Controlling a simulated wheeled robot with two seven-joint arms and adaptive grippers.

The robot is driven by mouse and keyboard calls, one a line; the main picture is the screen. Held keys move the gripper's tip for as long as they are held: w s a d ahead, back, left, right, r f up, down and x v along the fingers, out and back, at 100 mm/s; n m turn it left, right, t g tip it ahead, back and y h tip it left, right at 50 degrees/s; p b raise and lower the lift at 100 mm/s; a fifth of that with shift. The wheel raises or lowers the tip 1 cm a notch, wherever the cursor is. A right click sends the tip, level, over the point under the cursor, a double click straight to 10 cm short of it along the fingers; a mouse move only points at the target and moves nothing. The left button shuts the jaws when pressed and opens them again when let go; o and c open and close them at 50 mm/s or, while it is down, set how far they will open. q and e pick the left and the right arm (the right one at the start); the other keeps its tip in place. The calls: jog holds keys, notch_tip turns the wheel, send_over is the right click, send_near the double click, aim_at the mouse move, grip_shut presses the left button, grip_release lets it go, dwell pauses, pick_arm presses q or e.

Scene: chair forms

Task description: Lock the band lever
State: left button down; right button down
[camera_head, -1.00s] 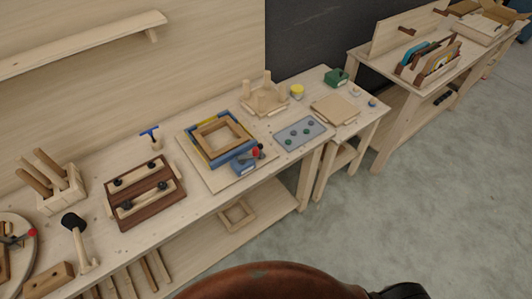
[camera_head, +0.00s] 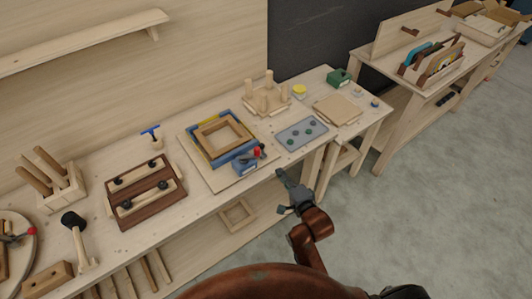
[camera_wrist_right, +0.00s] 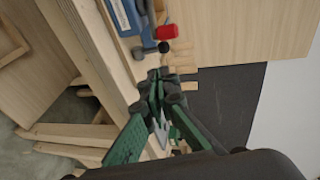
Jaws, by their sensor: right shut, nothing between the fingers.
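A square wooden frame (camera_head: 222,127) with a blue and yellow band around it lies on a board on the bench. At its front right corner is a blue band clamp block (camera_head: 246,163) with the band lever (camera_head: 257,152), which has a red end. In the right wrist view the red end of the lever (camera_wrist_right: 167,32) and a dark knob show just beyond my fingertips. My right gripper (camera_head: 281,174) is shut and empty, just off the bench's front edge, to the right of and apart from the lever. The lever's exact angle is hard to tell. My left gripper is not in view.
A grey tray (camera_head: 290,145) with dark green round pieces lies right of the frame. A dark wooden piece with black knobs (camera_head: 133,205) lies to the left, with a blue-handled tool (camera_head: 150,132) behind it. The bench's front edge runs close to my right gripper.

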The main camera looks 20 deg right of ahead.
aim_at(263, 148)
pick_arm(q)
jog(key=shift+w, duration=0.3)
pick_arm(e)
jog(key=shift+r, duration=0.35)
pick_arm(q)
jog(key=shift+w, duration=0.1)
pick_arm(e)
jog(key=shift+w, duration=0.1)
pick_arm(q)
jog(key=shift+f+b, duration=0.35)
pick_arm(e)
jog(key=x, duration=1.3)
jog(key=shift+w+f, duration=0.1)
jog(key=shift+w, duration=0.3)
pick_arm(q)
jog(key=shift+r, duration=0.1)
